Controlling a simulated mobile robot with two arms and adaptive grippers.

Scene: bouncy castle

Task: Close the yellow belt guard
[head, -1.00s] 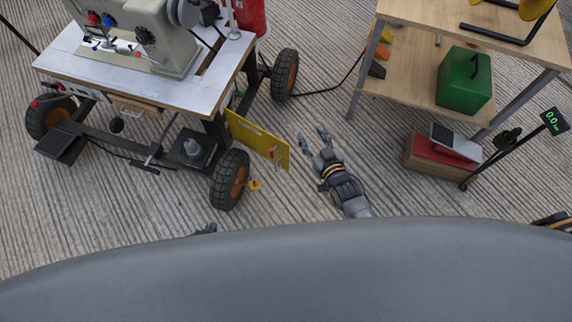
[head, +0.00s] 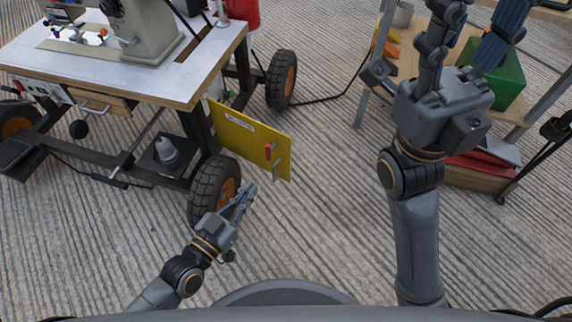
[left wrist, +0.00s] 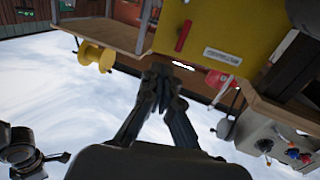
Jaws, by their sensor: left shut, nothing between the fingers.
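The yellow belt guard (head: 236,134) is a flat panel standing out from the sewing table's right front leg, angled away from the table. It has a white label, a red handle (head: 267,152) and a grey latch piece near its free end. My left gripper (head: 249,190) is shut and empty, in front of the guard beside the front wheel, apart from the panel. In the left wrist view the guard (left wrist: 235,25) and red handle (left wrist: 183,36) lie beyond my shut fingers (left wrist: 160,78). My right gripper (head: 470,38) is open and empty, raised at the right.
The sewing table (head: 150,75) carries a sewing machine (head: 150,30) and rolls on black wheels (head: 215,188) with orange hubs. A wooden shelf bench with a green box (head: 508,80) stands at the right. A black cable crosses the floor between them. Ribbed floor is clear right of the guard.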

